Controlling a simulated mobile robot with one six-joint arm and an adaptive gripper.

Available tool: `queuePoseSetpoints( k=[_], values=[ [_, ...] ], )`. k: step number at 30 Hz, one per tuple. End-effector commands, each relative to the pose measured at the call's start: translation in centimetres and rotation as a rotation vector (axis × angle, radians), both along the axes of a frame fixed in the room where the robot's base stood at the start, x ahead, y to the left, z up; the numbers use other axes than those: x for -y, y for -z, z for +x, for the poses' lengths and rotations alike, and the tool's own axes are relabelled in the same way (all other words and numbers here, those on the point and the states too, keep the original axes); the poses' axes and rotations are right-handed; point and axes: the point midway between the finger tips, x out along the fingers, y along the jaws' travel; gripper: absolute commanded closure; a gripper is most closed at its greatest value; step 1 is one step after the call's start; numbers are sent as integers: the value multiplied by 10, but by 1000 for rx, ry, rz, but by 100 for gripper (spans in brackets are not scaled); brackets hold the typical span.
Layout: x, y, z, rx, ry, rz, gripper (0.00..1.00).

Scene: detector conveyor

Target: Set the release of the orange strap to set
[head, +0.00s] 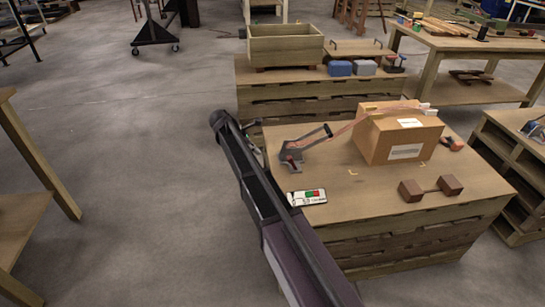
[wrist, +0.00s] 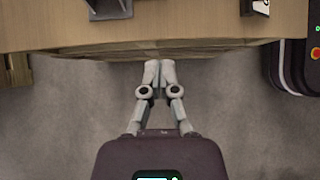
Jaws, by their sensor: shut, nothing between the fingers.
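An orange strap (head: 345,130) runs from a grey metal release (head: 291,153) over a cardboard box (head: 400,138) on the pallet-like wooden table (head: 345,190). The release has a dark lever that slants up to the right; its exact setting is too small to read. My gripper (wrist: 160,66) is shut and empty in the wrist view, with its fingertips just short of the table edge (wrist: 205,40). A grey part at the top of the wrist view (wrist: 108,8) may be the release, cut off by the frame.
A white panel with green and red marks (head: 307,197) lies near the table's left edge, close to my arm. A brown dumbbell-shaped object (head: 430,188) lies front right.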

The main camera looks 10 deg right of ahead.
Motion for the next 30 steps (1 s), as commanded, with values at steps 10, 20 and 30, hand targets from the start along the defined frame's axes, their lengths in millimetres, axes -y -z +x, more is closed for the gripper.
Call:
queuePoseSetpoints(
  k=[10,20,30],
  values=[
    [12,17,0,0,1,0,100],
    [32,43,0,0,2,1,100],
    [53,66,0,0,4,1,100]
  ],
)
